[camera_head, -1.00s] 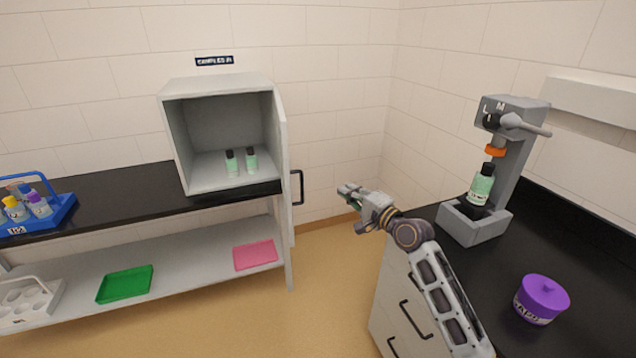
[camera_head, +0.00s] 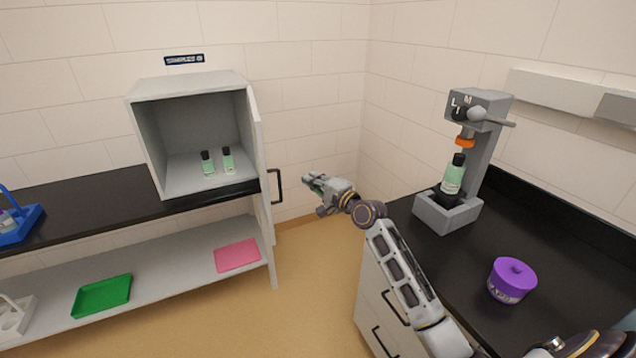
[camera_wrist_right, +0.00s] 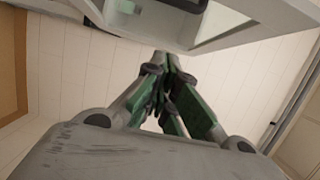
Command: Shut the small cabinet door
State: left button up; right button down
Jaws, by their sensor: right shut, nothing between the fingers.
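The small grey cabinet (camera_head: 190,84) stands on the black shelf top at the left. Its door (camera_head: 262,160) stands open, swung out from the cabinet's right side and seen nearly edge-on. A black handle (camera_head: 277,186) is on the door's right-hand face. My right gripper (camera_head: 307,180) is shut and empty, in the air just right of the handle, with a small gap in the picture. In the right wrist view its green-padded fingers (camera_wrist_right: 165,62) are together below a pale grey structure that I cannot identify for sure.
Two small green bottles (camera_head: 218,161) stand inside the cabinet. A green tray (camera_head: 102,296) and a pink tray (camera_head: 237,255) lie on the lower shelf. Floor shows between the counters.

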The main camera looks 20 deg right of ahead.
pick_arm(q)
jog(key=shift+s+r+p, duration=0.15)
jog(key=shift+r+p, duration=0.7)
jog(key=shift+r, duration=0.05)
pick_arm(e)
jog(key=w+a, duration=0.3)
jog(key=a, duration=0.2)
jog(key=shift+w, duration=0.1)
pick_arm(q)
jog(key=shift+a, duration=0.1)
pick_arm(e)
jog(key=shift+a, duration=0.2)
